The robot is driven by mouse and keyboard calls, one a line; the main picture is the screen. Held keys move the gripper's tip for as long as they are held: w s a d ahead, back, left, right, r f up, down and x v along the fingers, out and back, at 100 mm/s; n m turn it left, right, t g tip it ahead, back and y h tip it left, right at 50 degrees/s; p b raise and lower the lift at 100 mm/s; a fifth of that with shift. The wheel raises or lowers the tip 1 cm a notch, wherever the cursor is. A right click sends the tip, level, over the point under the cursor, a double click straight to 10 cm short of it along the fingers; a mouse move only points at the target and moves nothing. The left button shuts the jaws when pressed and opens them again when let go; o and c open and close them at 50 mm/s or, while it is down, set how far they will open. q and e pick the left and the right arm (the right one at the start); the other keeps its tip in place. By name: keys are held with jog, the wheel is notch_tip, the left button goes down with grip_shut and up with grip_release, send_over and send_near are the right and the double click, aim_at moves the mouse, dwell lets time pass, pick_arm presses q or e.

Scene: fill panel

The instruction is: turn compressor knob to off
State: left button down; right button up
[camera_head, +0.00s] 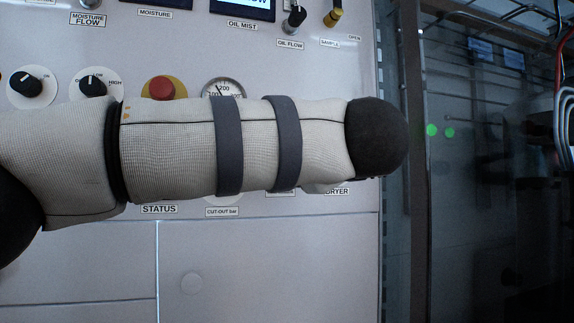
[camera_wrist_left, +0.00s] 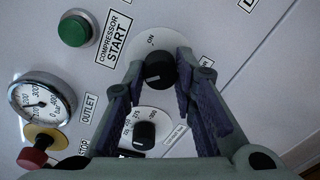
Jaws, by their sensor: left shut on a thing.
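In the left wrist view, a black round knob (camera_wrist_left: 160,71) sits on a white dial plate with ON marked at its upper edge. I take it for the compressor knob; its own label is too small to read. My left gripper (camera_wrist_left: 168,80) has its two fingers on either side of this knob and is shut on it. The rest of the plate, including any OFF mark, is hidden by the fingers. In the head view my left arm crosses the panel and hides this knob and the gripper. My right gripper is not in view.
A cut-out knob (camera_wrist_left: 145,133) lies close below the gripped knob in the left wrist view. A green compressor start button (camera_wrist_left: 75,30), a gauge (camera_wrist_left: 40,104) and a red button (camera_wrist_left: 36,153) are nearby. Dark glass (camera_head: 480,180) stands right of the panel.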

pick_arm(q)
jog(key=shift+n, duration=0.4)
jog(key=c, duration=1.3)
grip_release()
jog(key=v, duration=1.2)
